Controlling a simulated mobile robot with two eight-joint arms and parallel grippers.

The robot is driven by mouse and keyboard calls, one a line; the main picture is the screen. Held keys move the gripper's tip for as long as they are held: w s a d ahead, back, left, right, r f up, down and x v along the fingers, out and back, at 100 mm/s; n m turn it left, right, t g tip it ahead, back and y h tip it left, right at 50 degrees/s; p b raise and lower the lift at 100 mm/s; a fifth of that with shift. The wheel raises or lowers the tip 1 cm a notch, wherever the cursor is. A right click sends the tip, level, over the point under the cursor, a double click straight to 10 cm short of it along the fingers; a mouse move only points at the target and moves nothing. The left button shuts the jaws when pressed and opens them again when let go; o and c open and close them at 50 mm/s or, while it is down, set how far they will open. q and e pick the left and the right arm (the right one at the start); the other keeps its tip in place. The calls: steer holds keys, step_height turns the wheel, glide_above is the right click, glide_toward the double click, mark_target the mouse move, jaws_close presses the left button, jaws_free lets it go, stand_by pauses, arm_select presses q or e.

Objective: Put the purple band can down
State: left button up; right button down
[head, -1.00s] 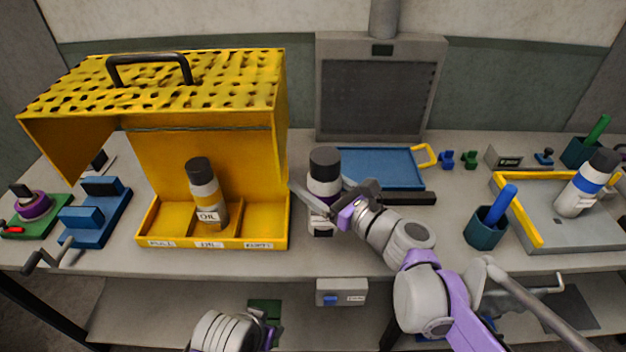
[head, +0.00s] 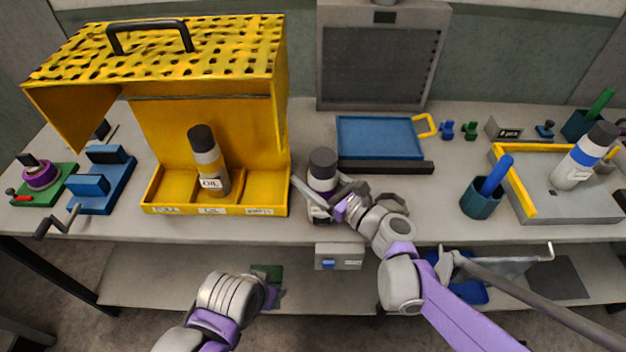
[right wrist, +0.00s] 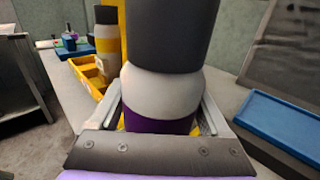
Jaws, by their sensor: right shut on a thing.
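The purple band can (head: 322,168) has a dark cap, a white shoulder and a purple band. It stands upright in my right gripper (head: 326,196), just right of the yellow box, over the table's front part. The right wrist view shows the can (right wrist: 163,83) between the two fingers of the right gripper (right wrist: 162,108), which is shut on it. Its base is partly hidden by the gripper, and I cannot tell whether it touches the table. My left gripper (head: 268,290) is low, in front of the table, mostly hidden behind its own wrist.
The yellow box (head: 160,187) holds an oil can (head: 208,165). A blue tray (head: 380,138) lies behind my right gripper. A teal cup (head: 480,200) and a grey tray (head: 570,203) with a blue-banded can (head: 582,160) stand right. A small grey box (head: 340,256) hangs below the table edge.

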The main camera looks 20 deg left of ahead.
steer(key=shift+f, duration=0.65)
steer(key=shift+f, duration=0.2)
jaws_free()
steer(key=v, duration=1.2)
steer(key=shift+r+b, duration=0.25)
steer(key=shift+b, duration=0.05)
